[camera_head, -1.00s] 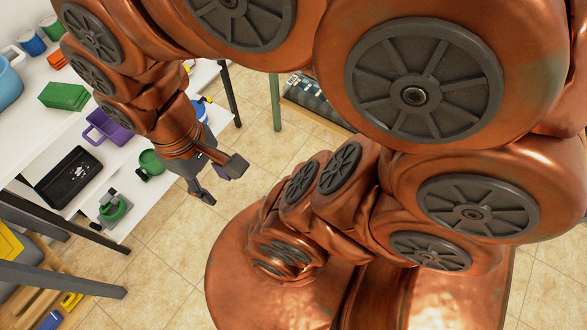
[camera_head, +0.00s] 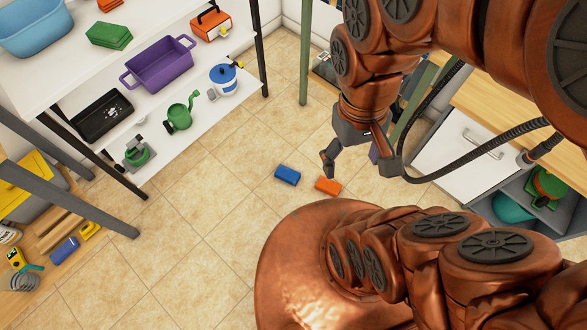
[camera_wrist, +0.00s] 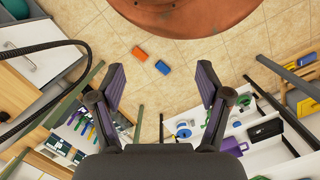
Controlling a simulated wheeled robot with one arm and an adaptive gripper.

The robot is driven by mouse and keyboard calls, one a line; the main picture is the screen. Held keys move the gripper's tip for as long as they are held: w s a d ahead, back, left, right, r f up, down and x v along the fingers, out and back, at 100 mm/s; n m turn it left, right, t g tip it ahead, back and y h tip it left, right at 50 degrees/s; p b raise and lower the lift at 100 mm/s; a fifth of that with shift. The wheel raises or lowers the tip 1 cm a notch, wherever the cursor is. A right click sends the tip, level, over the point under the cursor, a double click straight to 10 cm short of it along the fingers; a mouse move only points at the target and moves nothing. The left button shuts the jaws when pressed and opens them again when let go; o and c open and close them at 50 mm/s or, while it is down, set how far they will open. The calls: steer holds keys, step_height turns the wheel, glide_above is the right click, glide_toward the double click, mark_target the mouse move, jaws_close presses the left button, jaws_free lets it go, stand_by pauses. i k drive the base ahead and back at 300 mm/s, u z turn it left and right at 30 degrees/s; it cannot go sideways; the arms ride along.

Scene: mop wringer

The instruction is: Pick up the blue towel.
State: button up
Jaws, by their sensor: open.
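A small blue block-like piece (camera_head: 287,175), which may be the folded blue towel, lies on the tiled floor in the head view. It also shows in the wrist view (camera_wrist: 162,67). An orange piece (camera_head: 327,186) of similar size lies just right of it. My gripper (camera_head: 365,165) is open and empty, above and to the right of both pieces in the picture. In the wrist view the blue piece appears between the spread fingers of my gripper (camera_wrist: 161,80), well beyond them. Another blue item (camera_head: 64,250) lies on a wooden surface at lower left.
A white cabinet (camera_head: 462,150) stands at right. The floor between is mostly clear.

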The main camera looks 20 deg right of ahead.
mark_target(284, 174)
steer(key=u, duration=0.45)
steer(key=k, duration=1.1)
steer(key=u, duration=1.35)
steer(key=i, duration=1.05)
steer(key=z, duration=1)
steer(key=i, duration=0.75)
steer(key=z, duration=0.85)
